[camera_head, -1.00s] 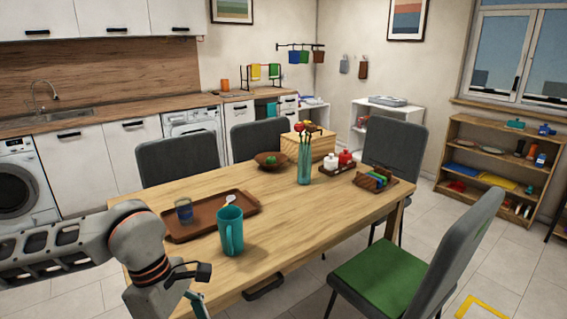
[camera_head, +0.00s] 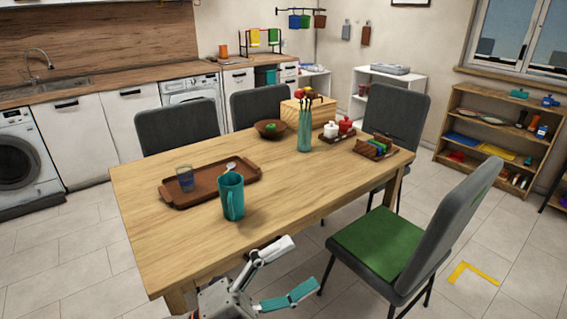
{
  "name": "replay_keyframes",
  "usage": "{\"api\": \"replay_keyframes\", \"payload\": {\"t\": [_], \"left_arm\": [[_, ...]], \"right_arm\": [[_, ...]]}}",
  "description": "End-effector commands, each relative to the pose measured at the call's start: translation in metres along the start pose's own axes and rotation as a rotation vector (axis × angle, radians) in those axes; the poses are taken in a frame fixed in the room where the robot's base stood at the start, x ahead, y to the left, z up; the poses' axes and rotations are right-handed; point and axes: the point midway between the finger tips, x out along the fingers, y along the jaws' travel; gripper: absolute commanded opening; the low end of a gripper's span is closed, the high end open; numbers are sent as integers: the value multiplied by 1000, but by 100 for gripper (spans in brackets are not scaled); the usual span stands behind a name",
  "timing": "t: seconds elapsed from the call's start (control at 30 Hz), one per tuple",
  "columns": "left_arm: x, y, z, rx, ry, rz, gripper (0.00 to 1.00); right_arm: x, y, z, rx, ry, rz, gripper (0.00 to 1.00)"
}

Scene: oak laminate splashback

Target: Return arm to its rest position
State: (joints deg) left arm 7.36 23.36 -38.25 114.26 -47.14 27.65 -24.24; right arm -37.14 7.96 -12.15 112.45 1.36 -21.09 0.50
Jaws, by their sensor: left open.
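My left gripper (camera_head: 287,272) shows at the bottom centre of the head view, in front of the near edge of the wooden table (camera_head: 290,200). Its two fingers are spread apart and nothing is between them. It is apart from the things on the table. The rest of my left arm is mostly below the picture. My right gripper is not in view.
A teal vase (camera_head: 305,130) stands farther back. A grey chair with a green seat (camera_head: 378,243) is right of the gripper. Floor is clear at lower left.

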Motion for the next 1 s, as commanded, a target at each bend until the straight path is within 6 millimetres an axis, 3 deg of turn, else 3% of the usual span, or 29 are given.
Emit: {"api": "replay_keyframes", "payload": {"t": [0.13,0.3,0.43,0.6,0.7,0.8,1.0], "left_arm": [[-54,43,55,-321,-356,-9,85],[-152,117,88,-674,-757,0,85],[-233,173,80,-903,-1025,13,85],[-320,226,45,-1126,-1293,27,85],[-351,243,26,-1204,-1390,33,85],[-368,252,15,-1247,-1443,34,85],[-374,255,11,-1262,-1461,35,85]], "right_arm": [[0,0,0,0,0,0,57],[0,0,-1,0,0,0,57],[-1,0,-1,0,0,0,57],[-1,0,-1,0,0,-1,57],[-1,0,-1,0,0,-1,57],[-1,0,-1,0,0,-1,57],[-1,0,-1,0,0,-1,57]]}}
